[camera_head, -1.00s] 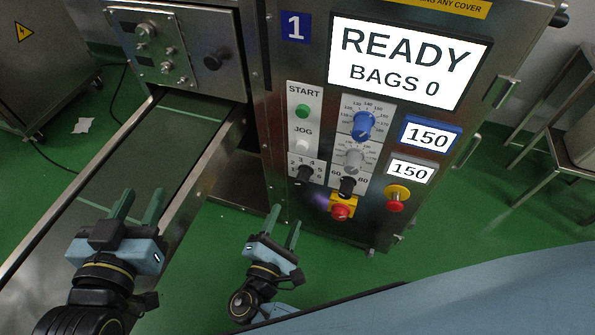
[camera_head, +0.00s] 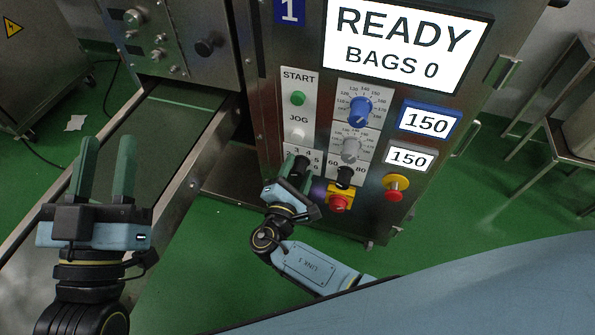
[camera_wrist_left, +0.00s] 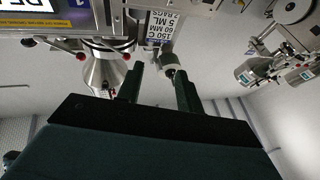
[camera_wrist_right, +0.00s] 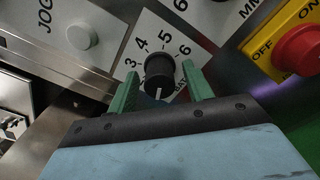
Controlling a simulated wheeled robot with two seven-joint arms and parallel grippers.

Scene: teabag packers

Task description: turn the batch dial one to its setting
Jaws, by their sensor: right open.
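A black knob (camera_wrist_right: 159,70) on a white plate with a scale of 3 to 6 visible sits on the machine panel. Its white pointer line faces the bottom of the right wrist view. In the head view the knob (camera_head: 302,166) is partly hidden by my right gripper (camera_head: 298,174). My right gripper, also in the right wrist view (camera_wrist_right: 161,82), is open, one finger on each side of the knob, with small gaps showing. My left gripper (camera_head: 107,145) is open and empty over the conveyor. The panel plate is marked 1 (camera_head: 290,10).
Close by are the white JOG button (camera_wrist_right: 81,37), green START button (camera_head: 297,98), another black knob (camera_head: 345,176), grey knob (camera_head: 351,150), blue knob (camera_head: 360,111) and red stop button (camera_wrist_right: 300,47). The screen (camera_head: 400,45) reads READY, BAGS 0. Two small displays read 150.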

